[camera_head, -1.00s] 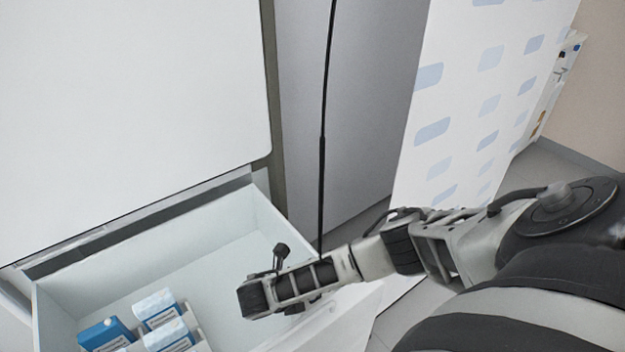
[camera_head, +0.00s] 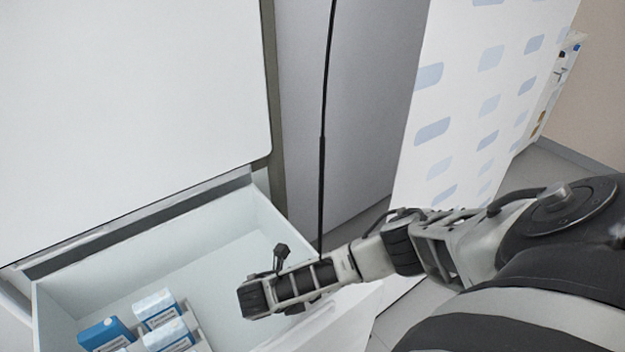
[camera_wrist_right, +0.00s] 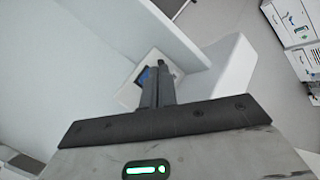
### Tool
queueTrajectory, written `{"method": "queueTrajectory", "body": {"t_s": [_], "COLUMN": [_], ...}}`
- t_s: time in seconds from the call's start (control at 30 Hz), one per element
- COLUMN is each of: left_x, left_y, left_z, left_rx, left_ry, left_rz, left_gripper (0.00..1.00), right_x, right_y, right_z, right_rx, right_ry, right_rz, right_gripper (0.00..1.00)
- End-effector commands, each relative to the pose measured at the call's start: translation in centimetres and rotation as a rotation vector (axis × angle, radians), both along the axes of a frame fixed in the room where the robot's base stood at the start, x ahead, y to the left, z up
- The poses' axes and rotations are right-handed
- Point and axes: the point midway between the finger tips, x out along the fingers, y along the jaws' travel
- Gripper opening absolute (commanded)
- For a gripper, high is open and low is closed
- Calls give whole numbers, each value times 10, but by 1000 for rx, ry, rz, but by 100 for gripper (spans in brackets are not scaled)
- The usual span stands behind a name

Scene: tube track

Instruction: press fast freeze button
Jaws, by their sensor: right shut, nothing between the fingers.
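No button that I can make out as the fast freeze button shows in either view. The white freezer drawer (camera_head: 265,207) is pulled open below a large white door panel (camera_head: 130,90). My right arm reaches in from the right over the drawer's right side, and its gripper fingers are hidden in the head view. In the right wrist view my right gripper (camera_wrist_right: 159,76) is shut and empty. Its fingertips are over a pale panel with a small dark-blue patch (camera_wrist_right: 143,76), partly hidden behind them. I cannot tell whether they touch it. My left gripper is not in view.
Several blue and white boxes (camera_head: 107,334) sit in the drawer's near left part. A grey cabinet side (camera_head: 370,100) and a white panel with pale blue patches (camera_head: 480,90) stand to the right. Floor shows between the panel and my arm.

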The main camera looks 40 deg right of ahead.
Motion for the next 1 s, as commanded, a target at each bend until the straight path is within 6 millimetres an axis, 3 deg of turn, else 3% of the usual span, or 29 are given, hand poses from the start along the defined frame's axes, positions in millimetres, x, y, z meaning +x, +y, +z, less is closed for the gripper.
{"method": "queueTrajectory", "body": {"t_s": [1.0], "left_x": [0], "left_y": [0], "left_z": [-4], "left_rx": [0], "left_ry": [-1], "left_rz": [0], "left_gripper": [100], "right_x": [-2], "right_y": [1], "right_z": [-15], "right_rx": [1], "right_ry": [5], "right_rz": [1], "right_gripper": [0]}}
